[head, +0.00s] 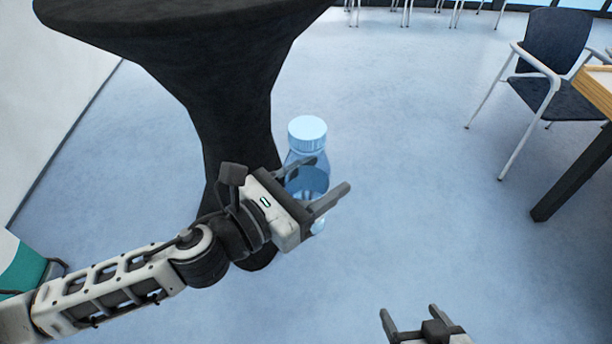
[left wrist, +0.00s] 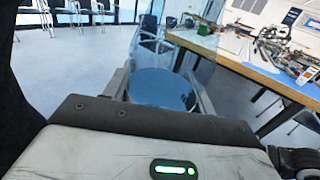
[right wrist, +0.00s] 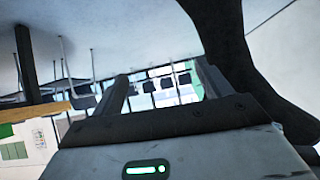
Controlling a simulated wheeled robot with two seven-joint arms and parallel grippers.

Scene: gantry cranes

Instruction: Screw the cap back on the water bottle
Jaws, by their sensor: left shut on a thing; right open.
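The clear bottle (head: 312,180), with bluish water inside, is held upright above the floor. A light-blue ribbed cap (head: 307,133) sits on its top; I cannot tell how tightly it is seated. My left gripper (head: 331,174) is shut on the bottle's body below the cap, one finger on each side. In the left wrist view a round blue part of the bottle (left wrist: 162,90) shows between the fingers. My right gripper (head: 409,312) is open and empty, low in the head view and apart from the bottle. Its open fingers also show in the right wrist view (right wrist: 162,80).
A black draped standing table (head: 230,70) is close behind the bottle and my left gripper. A dark chair (head: 552,60) and a wooden-topped table (head: 597,85) stand at the right. The pale floor between is clear. More chairs stand far back.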

